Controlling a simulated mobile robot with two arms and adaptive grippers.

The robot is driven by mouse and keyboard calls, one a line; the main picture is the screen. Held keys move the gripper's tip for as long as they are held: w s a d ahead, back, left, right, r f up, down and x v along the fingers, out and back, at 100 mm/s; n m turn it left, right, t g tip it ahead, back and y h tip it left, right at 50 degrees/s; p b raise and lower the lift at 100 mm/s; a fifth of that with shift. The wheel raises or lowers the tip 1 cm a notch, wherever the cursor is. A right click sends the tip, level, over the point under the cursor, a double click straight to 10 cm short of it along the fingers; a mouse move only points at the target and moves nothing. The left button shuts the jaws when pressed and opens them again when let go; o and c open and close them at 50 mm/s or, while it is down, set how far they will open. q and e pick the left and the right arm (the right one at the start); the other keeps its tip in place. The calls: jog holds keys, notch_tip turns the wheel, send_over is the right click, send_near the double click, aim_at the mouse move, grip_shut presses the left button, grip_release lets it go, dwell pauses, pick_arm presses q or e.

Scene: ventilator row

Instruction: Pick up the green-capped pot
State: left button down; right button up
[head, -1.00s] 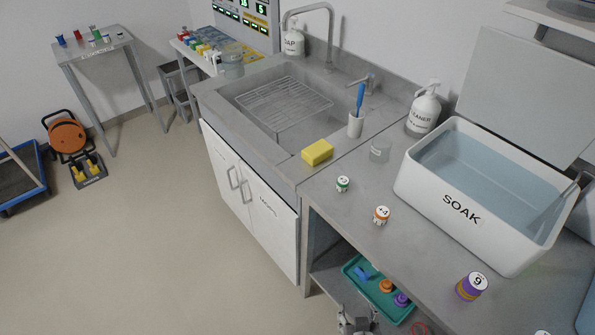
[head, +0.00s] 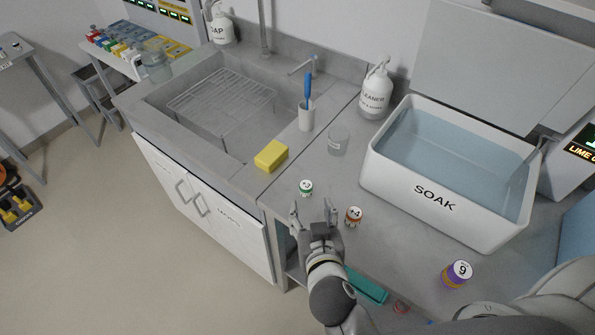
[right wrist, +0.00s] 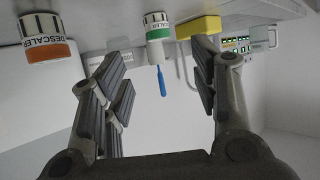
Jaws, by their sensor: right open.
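The green-capped pot (head: 306,187) is small and white with a green band and stands on the steel counter (head: 330,175) near its front edge. It also shows in the right wrist view (right wrist: 157,27), between and beyond the fingers. My right gripper (head: 314,211) is open and empty, just in front of the pot and apart from it. The orange-banded pot (head: 353,216) stands close to the right of the gripper; in the right wrist view it is at upper left (right wrist: 45,38), labelled DESCALER. My left gripper is not in view.
A yellow sponge (head: 271,156) lies behind the green pot, by the sink (head: 240,135). A clear beaker (head: 339,141), a blue-handled brush in a cup (head: 306,116) and the white SOAK tub (head: 436,201) stand farther back.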

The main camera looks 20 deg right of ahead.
aim_at(306, 186)
jog(key=shift+w+d, duration=0.25)
jog(key=shift+w, duration=0.85)
jog(key=p+x, duration=0.1)
jog(key=x, duration=0.1)
jog(key=shift+w+f, duration=0.25)
jog(key=shift+w, duration=0.1)
jog(key=shift+w+d+f, duration=0.1)
jog(key=shift+w+f, duration=0.05)
jog(key=shift+w, duration=0.1)
jog(key=p+x, duration=0.2)
jog(key=shift+w+d+f, duration=0.1)
jog(key=shift+w+f, duration=0.1)
jog(key=shift+w, duration=0.1)
jog(key=shift+x, duration=1)
jog(key=shift+w+d+f, duration=0.1)
jog(key=shift+w+f, duration=0.05)
jog(key=shift+f, duration=0.15)
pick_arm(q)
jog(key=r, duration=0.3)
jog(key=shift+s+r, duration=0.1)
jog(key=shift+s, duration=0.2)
pick_arm(e)
jog(key=c, duration=1.1)
